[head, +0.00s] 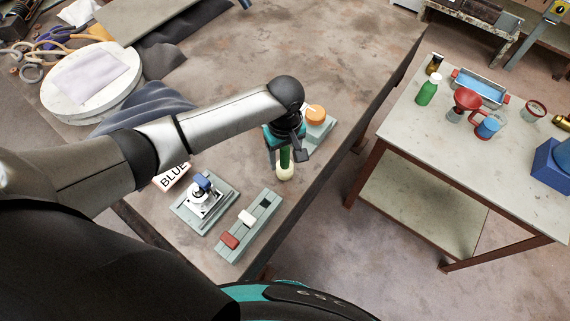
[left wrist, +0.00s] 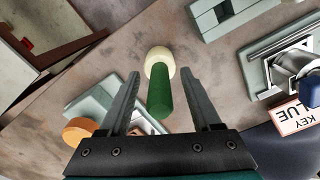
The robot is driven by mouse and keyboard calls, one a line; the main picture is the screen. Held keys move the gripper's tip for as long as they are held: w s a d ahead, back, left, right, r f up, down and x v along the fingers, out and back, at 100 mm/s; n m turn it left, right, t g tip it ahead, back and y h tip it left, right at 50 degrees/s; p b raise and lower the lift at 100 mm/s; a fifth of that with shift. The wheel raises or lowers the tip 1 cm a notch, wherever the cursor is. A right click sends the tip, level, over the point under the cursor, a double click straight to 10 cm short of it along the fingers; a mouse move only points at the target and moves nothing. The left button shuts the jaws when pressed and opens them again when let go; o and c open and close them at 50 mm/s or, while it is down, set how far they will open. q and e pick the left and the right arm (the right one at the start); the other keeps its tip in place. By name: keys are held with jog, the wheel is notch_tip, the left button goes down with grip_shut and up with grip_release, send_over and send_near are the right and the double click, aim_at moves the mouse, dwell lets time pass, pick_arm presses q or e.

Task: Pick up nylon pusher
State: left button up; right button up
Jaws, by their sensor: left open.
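The nylon pusher, which I take to be the green rod with a cream knob, is on the brown workbench (head: 330,70) near its right edge. In the head view its cream end (head: 285,173) is lowest and the green part rises into my left gripper (head: 286,155). In the left wrist view the green rod (left wrist: 160,95) points toward the camera, with the cream end beyond it. My left gripper (left wrist: 162,75) is open, its fingers on either side of the rod with gaps visible on both sides. The arm partly hides the rod in the head view. My right gripper is not in view.
A grey block with an orange knob (head: 316,115) stands close beside the gripper. A slotted grey holder (head: 250,228), a metal clamp fixture (head: 205,200) and a BLUE KEY card (head: 172,177) lie nearer. A second table (head: 430,120) stands right, across a gap.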

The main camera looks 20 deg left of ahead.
pick_arm(q)
jog(key=shift+f, duration=0.3)
jog(key=shift+c, duration=0.4)
grip_shut()
